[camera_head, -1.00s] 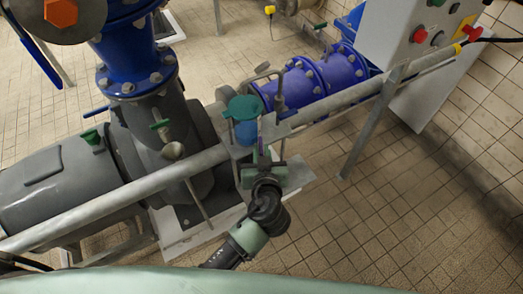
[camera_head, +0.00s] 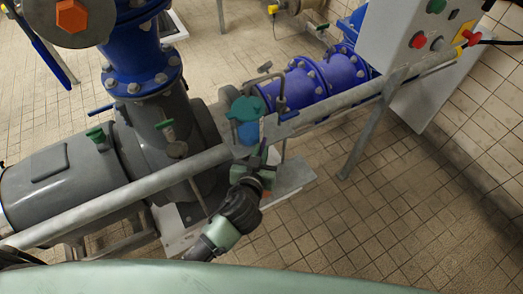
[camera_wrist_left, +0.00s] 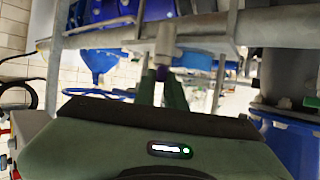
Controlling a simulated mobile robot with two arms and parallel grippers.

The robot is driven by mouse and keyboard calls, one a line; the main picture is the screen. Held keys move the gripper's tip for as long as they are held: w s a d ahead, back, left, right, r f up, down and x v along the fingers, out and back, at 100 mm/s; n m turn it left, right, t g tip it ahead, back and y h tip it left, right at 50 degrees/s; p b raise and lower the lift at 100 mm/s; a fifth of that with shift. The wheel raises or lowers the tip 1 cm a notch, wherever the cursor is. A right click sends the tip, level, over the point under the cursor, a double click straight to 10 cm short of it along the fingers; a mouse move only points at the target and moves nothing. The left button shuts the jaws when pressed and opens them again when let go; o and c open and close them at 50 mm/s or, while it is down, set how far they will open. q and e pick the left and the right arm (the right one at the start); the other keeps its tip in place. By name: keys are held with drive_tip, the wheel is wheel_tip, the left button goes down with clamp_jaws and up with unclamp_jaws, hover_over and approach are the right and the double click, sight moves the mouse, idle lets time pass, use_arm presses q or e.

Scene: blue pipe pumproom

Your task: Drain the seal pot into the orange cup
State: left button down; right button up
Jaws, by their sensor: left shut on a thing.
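The seal pot appears to be the small blue pot (camera_head: 247,133) with a teal lid (camera_head: 246,108), fixed at the grey rail in the middle of the head view. My left gripper (camera_head: 252,163) is just below it. In the left wrist view, my gripper's dark green fingers (camera_wrist_left: 161,92) are closed around a small purple part (camera_wrist_left: 162,73) under a grey cylindrical fitting (camera_wrist_left: 165,45). My right gripper is out of view.
A grey rail (camera_head: 120,197) crosses in front of the grey pump (camera_head: 60,180). Blue flanged pipe (camera_head: 305,85) lies behind the pot. A control box (camera_head: 425,35) stands at the upper right. Tiled floor (camera_head: 400,220) at the right is clear.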

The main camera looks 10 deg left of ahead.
use_arm(q)
drive_tip(key=c, duration=1.6)
unclamp_jaws()
drive_tip(key=shift+c, duration=0.2)
drive_tip(key=shift+o, duration=0.8)
drive_tip(key=shift+w+f, duration=0.1)
drive_tip(key=shift+w, duration=0.1)
drive_tip(key=b+v, duration=0.1)
drive_tip(key=v, duration=0.6)
drive_tip(key=shift+s+r, duration=0.2)
drive_tip(key=shift+s, duration=0.15)
